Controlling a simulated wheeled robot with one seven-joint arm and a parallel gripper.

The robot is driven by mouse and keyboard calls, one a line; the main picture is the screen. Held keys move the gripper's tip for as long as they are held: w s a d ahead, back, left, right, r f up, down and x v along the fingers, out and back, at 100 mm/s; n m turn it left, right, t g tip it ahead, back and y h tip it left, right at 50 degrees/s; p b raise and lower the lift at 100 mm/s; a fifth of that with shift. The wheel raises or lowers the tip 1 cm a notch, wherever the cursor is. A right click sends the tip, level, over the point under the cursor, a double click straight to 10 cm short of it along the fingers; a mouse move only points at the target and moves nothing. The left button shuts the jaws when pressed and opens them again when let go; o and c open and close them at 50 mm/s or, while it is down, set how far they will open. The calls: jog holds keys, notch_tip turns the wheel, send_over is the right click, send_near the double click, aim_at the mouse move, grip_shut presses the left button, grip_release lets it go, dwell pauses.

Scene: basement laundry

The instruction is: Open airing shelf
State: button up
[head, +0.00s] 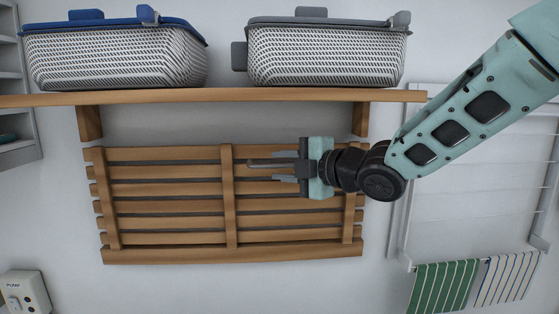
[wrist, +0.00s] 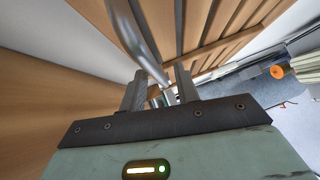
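The airing shelf (head: 166,220) is a slatted wooden panel, seen in the head view below a fixed wooden shelf. It appears to lie flat along the wall. Its slats also show at the top of the wrist view (wrist: 228,28). A metal bar handle (head: 259,163) lies in front of the slats near my gripper. In the wrist view the curved handle (wrist: 134,36) runs down to the space between the fingers. My gripper (head: 281,167) is in front of the panel's upper right half. Its fingers (wrist: 160,90) are apart; contact with the handle cannot be made out.
The fixed wooden shelf (head: 230,96) holds a blue-lidded basket (head: 115,58) and a grey-lidded basket (head: 325,55) above my gripper. A white drying rack (head: 470,190) with striped towels (head: 441,287) is at right. The wall below the panel is clear.

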jog(key=shift+w+a+f, duration=0.1)
jog(key=shift+w+a, duration=0.3)
jog(key=shift+a, duration=0.05)
grip_shut()
jog(key=shift+f+b, duration=0.15)
jog(key=shift+b, duration=0.15)
